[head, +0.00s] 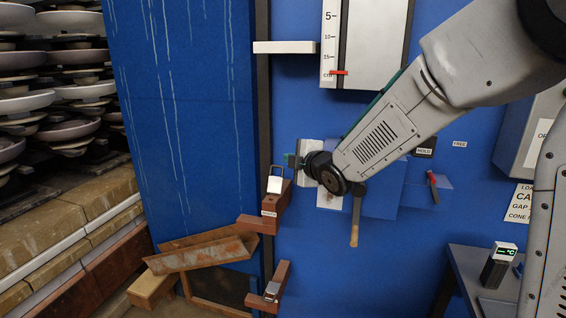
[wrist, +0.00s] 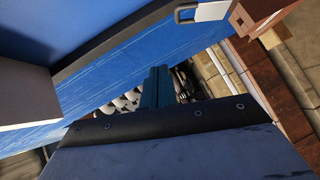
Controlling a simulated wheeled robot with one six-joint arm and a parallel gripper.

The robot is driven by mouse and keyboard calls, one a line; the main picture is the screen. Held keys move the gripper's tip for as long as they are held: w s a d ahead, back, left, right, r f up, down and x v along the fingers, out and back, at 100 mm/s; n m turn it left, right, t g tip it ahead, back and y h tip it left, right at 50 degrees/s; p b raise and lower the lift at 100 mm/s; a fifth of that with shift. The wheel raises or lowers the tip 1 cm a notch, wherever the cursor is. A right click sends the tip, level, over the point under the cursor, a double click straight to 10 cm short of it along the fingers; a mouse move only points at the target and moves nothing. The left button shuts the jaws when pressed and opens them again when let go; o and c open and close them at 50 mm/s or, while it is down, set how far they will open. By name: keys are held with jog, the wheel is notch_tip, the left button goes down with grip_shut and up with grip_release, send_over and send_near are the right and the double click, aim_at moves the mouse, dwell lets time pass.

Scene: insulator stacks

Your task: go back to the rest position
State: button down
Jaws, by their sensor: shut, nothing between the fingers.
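My gripper (head: 291,160) is in the middle of the head view, at the end of my arm, which reaches in from the upper right. Its teal fingers point left, in front of the blue panel (head: 340,215). In the wrist view my gripper (wrist: 156,84) shows its teal fingers together, with nothing between them. A brown block with a metal hasp (head: 275,184) is just below and left of the fingers in the head view. I cannot tell the exact gap between them. The hasp also shows at the top of the wrist view (wrist: 205,12).
A blue door (head: 190,100) stands open at left, with a white ledge (head: 285,47) beside it. Stacked insulators (head: 60,95) are on the far left. A lower brown bracket (head: 270,288) juts out below. A side table (head: 465,262) with a small display (head: 500,262) is at lower right.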

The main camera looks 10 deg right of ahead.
jog(key=s+d+f+m+g+h, duration=0.3)
jog(key=s+d+f+m+g, duration=0.15)
jog(key=s, duration=0.25)
jog(key=s+d+f+m+g+h, duration=0.3)
jog(key=s+d+f+m, duration=0.15)
jog(key=s+m, duration=0.2)
jog(key=s+d+r+m+g, duration=0.1)
jog(key=s+r+m+g, duration=0.1)
jog(key=s, duration=1.2)
jog(key=s+d+r+m+g, duration=0.1)
jog(key=s+r+m+g, duration=0.2)
jog(key=s, duration=1.2)
jog(key=r+m, duration=0.1)
jog(key=m, duration=0.2)
jog(key=shift+s+d+r+g+y, duration=0.15)
jog(key=shift+r+g+y, duration=0.05)
jog(key=shift+g+y, duration=0.15)
jog(key=shift+d, duration=0.1)
